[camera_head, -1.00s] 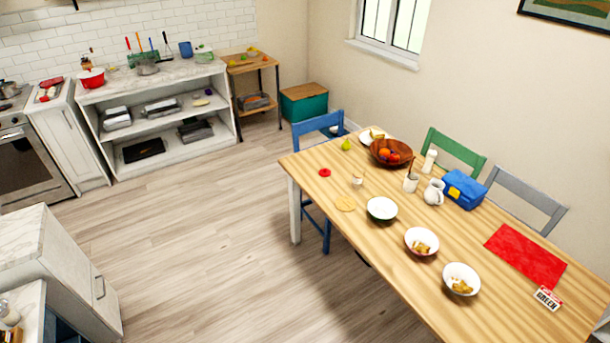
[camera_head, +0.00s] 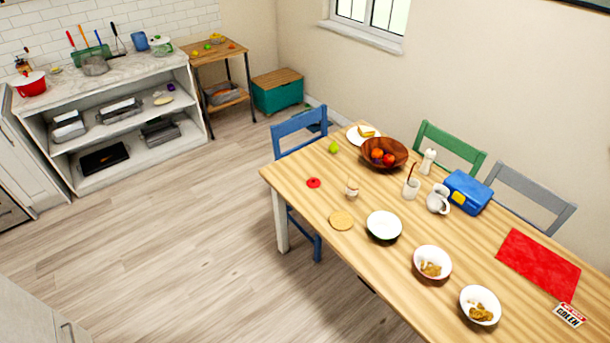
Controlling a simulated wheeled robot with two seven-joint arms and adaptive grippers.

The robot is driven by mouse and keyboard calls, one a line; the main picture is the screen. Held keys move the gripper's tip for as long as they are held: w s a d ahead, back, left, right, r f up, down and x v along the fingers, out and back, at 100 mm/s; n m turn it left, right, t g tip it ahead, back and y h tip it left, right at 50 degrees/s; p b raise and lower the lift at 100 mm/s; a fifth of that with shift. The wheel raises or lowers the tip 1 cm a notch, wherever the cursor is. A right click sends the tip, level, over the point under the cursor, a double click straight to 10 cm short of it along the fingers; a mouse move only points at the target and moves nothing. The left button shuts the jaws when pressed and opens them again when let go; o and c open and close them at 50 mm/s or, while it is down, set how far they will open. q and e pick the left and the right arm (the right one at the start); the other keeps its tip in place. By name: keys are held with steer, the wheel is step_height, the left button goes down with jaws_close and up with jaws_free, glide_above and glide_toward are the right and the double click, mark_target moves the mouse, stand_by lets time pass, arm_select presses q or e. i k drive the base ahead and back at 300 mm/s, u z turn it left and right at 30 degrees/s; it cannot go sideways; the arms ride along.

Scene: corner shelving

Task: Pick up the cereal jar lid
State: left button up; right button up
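A small red round piece with a raised middle (camera_head: 313,183) lies near the left end of the wooden dining table (camera_head: 300,170). A flat tan disc (camera_head: 341,221) lies nearer the table's front edge. I cannot tell for sure which of these is the cereal jar lid. A small, pale open-looking jar or cup (camera_head: 352,188) stands to the right of the red piece. Neither of my grippers shows in the head view.
Bowls, one an empty-looking white bowl (camera_head: 384,225), line the table's front side. A fruit bowl (camera_head: 385,153), white pitcher (camera_head: 438,197) and blue box (camera_head: 468,192) stand behind. A blue chair (camera_head: 299,134) is at the table's left end. The floor (camera_head: 190,240) left of the table is clear.

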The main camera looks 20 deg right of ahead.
mark_target(313, 182)
steer(key=z, duration=0.25)
steer(key=i, duration=0.6)
steer(key=z, duration=0.45)
